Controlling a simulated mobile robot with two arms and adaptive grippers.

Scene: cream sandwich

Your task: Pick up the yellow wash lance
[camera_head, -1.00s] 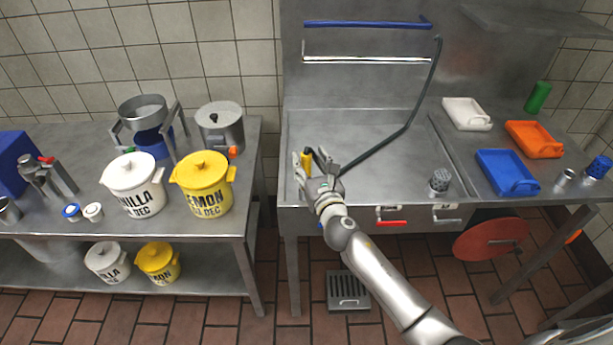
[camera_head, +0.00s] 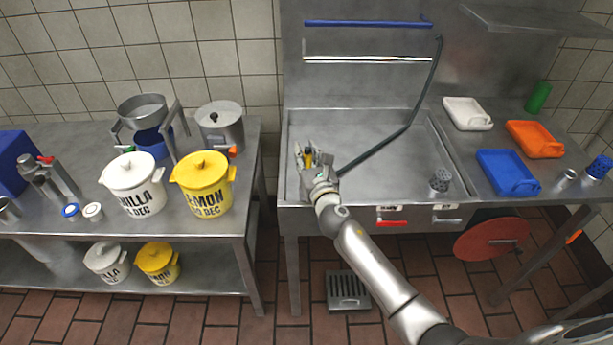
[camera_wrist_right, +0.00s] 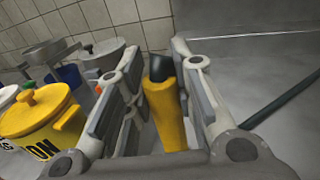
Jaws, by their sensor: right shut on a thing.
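The yellow wash lance (camera_head: 308,158) stands near the front left of the sink (camera_head: 385,135). In the right wrist view the lance (camera_wrist_right: 165,118) shows a yellow body with a dark tip, between my two finger pads. My right gripper (camera_head: 314,156) is shut on the lance; it also shows in the right wrist view (camera_wrist_right: 158,60). The lance's lower end is hidden by the gripper. A dark hose (camera_head: 378,148) runs from beside the gripper up to the back wall. My left gripper is not in view.
Left of the sink, a steel table holds a yellow lemon pot (camera_head: 203,190), a white vanilla pot (camera_head: 137,185) and a lidded steel pot (camera_head: 220,127). On the right are white, orange and blue trays (camera_head: 507,172). A perforated cup (camera_head: 440,180) stands near the sink's right side.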

